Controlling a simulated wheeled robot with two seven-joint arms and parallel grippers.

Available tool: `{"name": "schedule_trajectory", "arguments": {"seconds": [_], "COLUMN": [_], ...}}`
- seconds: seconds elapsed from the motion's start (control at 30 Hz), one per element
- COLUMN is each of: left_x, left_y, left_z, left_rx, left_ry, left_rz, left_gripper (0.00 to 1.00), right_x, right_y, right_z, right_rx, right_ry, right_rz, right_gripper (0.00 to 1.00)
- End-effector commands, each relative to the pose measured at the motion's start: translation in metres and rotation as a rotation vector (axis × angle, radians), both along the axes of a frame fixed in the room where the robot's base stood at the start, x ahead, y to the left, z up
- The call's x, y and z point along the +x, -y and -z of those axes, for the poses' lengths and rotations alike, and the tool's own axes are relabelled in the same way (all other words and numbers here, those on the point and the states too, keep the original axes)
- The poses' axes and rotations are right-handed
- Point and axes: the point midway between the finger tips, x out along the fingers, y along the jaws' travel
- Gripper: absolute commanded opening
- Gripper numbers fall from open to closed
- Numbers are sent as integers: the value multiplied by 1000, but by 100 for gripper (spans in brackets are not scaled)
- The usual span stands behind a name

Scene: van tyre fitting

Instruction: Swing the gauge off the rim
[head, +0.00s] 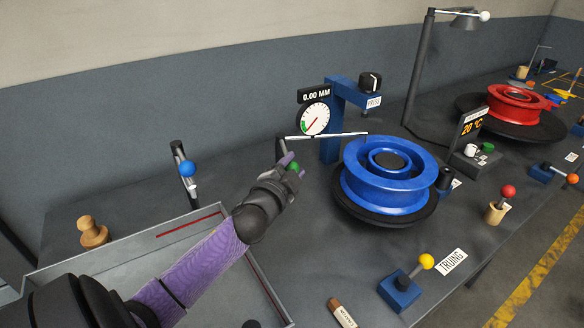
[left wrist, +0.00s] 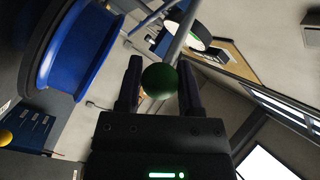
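The gauge (head: 314,119) is a white dial on a blue post (head: 335,140), with a readout of 0.00 MM. Its thin pale arm (head: 325,136) runs across to the right, its tip over the back edge of the blue rim (head: 390,185). The green knob (head: 293,167) is at the arm's left end. My left gripper (head: 291,165) has its fingers on either side of this knob; in the left wrist view the green knob (left wrist: 160,80) fills the gap between the fingers (left wrist: 160,85). The blue rim also shows there (left wrist: 80,50). My right gripper is out of view.
A grey tray (head: 120,240) lies under my left arm. A blue-knobbed lever (head: 187,169), a wooden peg (head: 92,233), a yellow-knobbed lever (head: 426,261) and a red-knobbed peg (head: 508,191) stand around. A lamp (head: 420,60) rises behind the rim.

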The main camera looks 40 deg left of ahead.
Motion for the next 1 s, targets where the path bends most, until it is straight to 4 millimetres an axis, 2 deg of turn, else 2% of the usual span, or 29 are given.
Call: {"name": "schedule_trajectory", "arguments": {"seconds": [0.03, 0.13, 0.17, 0.5, 1.0], "left_x": [0, 0, 0, 0, 0], "left_y": [0, 0, 0, 1, 1], "left_z": [1, 1, 1, 1, 2], "left_rx": [0, 0, 0, -2, -2], "left_ry": [-1, -1, -2, -3, -3], "left_rz": [1, 1, 1, 1, 1], "left_gripper": [24, 2, 0, 0, 0], "right_x": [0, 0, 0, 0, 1], "right_y": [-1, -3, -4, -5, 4], "right_z": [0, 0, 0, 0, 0], "right_rx": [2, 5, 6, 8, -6], "right_ry": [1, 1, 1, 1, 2], "right_rz": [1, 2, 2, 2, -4], "right_gripper": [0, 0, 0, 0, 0]}}
